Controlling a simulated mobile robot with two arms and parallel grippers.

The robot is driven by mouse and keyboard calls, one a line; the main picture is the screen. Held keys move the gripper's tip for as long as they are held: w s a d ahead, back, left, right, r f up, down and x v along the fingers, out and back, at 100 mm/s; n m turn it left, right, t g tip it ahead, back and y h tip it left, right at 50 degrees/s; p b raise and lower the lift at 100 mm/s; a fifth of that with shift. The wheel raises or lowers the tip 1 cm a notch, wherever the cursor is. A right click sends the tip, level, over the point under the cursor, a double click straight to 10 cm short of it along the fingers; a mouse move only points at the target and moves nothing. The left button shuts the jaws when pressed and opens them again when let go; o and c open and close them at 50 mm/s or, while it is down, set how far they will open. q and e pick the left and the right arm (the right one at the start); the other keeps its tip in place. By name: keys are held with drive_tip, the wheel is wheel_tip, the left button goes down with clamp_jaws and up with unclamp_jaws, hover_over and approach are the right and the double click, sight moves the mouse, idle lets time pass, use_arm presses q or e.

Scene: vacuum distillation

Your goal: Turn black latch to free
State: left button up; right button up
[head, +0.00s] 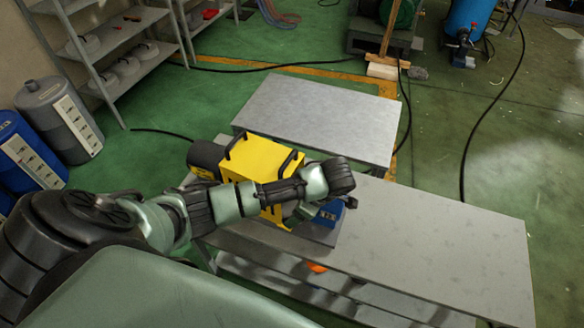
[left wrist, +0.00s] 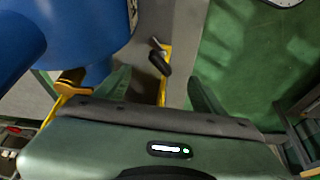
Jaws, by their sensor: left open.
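A black latch (left wrist: 160,63) shows in the left wrist view, beside a narrow yellow strip (left wrist: 163,92) on a grey surface. My left gripper (left wrist: 157,85) is open, with one green finger on each side of the latch in the picture. The latch lies between and ahead of the fingers, and I see no contact. In the head view my left arm reaches over a yellow machine with black handles (head: 262,157). My left gripper (head: 303,213) is partly hidden there by its own wrist, close to a blue part (head: 328,213). The latch cannot be made out in the head view. My right gripper is not in view.
A large blue rounded body (left wrist: 75,30) is close to the left finger in the left wrist view. A grey bench (head: 430,235) extends right, mostly clear. Another grey table (head: 320,110) stands behind the machine. Drums (head: 60,115) and shelves (head: 110,50) stand at left.

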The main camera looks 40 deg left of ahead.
use_arm(q)
drive_tip(key=shift+p+x, duration=0.4)
drive_tip(key=shift+x, duration=2.3)
drive_tip(key=c, duration=1.5)
drive_tip(key=shift+s+m, duration=0.15)
drive_tip(key=shift+m, duration=0.55)
clamp_jaws()
drive_tip(key=shift+m+t, duration=0.6)
drive_tip(key=shift+m, duration=0.3)
drive_tip(key=o, duration=1.5)
unclamp_jaws()
drive_tip(key=shift+d, duration=0.1)
